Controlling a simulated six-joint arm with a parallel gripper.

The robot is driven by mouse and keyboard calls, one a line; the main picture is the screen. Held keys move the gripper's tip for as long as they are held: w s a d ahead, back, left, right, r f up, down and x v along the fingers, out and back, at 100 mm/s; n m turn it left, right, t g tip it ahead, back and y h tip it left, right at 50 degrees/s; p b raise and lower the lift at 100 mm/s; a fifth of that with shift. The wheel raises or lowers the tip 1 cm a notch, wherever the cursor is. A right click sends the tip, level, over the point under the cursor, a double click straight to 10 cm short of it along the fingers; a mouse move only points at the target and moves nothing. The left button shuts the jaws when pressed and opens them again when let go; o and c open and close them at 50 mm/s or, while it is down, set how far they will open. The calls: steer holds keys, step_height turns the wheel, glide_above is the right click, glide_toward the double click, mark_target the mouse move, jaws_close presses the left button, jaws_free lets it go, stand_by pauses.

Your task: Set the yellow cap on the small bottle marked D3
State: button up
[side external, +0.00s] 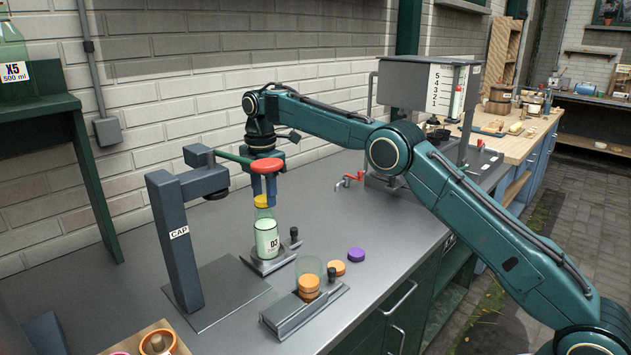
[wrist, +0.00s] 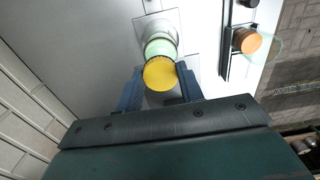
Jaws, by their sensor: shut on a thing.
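The yellow cap (side external: 262,201) is between the fingertips of my gripper (side external: 264,192), which is shut on it. It shows as a yellow disc (wrist: 160,73) between the two fingers (wrist: 159,86) in the wrist view. The small bottle marked D3 (side external: 267,238), pale green with a clear neck, stands upright in a metal holder (side external: 270,261). The cap is at the top of its neck; I cannot tell whether they touch. In the wrist view the bottle (wrist: 158,46) shows partly behind the cap.
A capping press marked CAP (side external: 176,240) stands left, its red knob (side external: 268,166) overlapping my gripper in the side view. A second holder (side external: 305,306) carries a clear vessel with orange contents.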

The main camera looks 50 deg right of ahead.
steer(key=shift+f, duration=0.3)
stand_by(0.7)
steer(key=o, duration=1)
steer(key=shift+c, duration=0.6)
steer(key=shift+r, duration=0.1)
